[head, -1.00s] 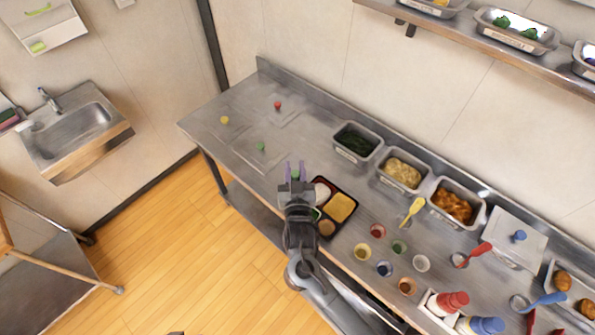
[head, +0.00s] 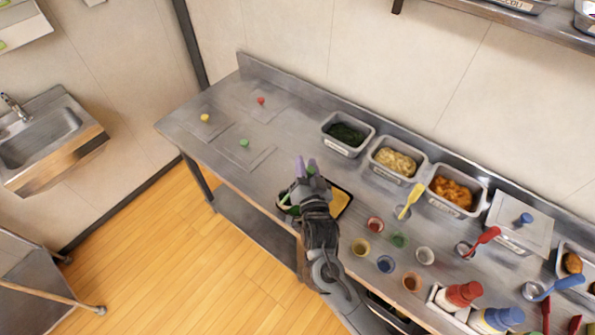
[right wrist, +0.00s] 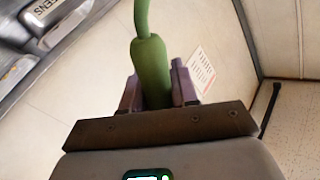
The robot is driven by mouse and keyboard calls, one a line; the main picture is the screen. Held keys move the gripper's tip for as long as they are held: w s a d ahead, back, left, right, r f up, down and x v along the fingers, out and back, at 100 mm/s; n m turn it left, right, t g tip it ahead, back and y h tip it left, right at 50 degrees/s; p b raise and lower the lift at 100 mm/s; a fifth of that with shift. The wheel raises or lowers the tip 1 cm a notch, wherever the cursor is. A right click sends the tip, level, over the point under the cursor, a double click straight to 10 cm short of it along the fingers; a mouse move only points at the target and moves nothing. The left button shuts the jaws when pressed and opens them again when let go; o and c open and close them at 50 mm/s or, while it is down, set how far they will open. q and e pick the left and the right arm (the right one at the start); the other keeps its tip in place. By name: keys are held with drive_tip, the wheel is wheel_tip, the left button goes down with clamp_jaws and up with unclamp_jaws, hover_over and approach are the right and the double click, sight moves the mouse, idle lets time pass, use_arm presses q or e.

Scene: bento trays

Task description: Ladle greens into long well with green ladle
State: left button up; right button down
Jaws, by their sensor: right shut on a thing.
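My right gripper (head: 306,166) is shut on the green ladle. The ladle's green handle (right wrist: 150,72) stands between the purple fingers in the right wrist view and bends at its upper end; its bowl is out of that view. The steel pan of dark greens (head: 347,133) stands at the back of the counter, right of and behind the gripper. The black bento tray (head: 349,190) lies under my right gripper and arm, which hide most of it, including the long well. A yellow filling shows at its right side and some green at its left. My left gripper is not in view.
Pans of pale food (head: 395,161) and orange food (head: 453,193) stand right of the greens. A yellow ladle (head: 411,201), a red ladle (head: 480,241) and several small cups (head: 398,240) stand on the counter's right half. The counter's left end has thin sheets with coloured knobs.

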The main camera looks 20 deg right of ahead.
drive_tip(key=s+d+f+m+b, duration=0.2)
drive_tip(key=d+f+m+b, duration=0.6)
drive_tip(key=b, duration=0.3)
drive_tip(key=shift+d+f+m+b, duration=0.2)
drive_tip(key=shift+f+m+b, duration=0.1)
drive_tip(key=shift+m, duration=0.5)
idle(0.4)
idle(0.8)
drive_tip(key=shift+r, duration=0.1)
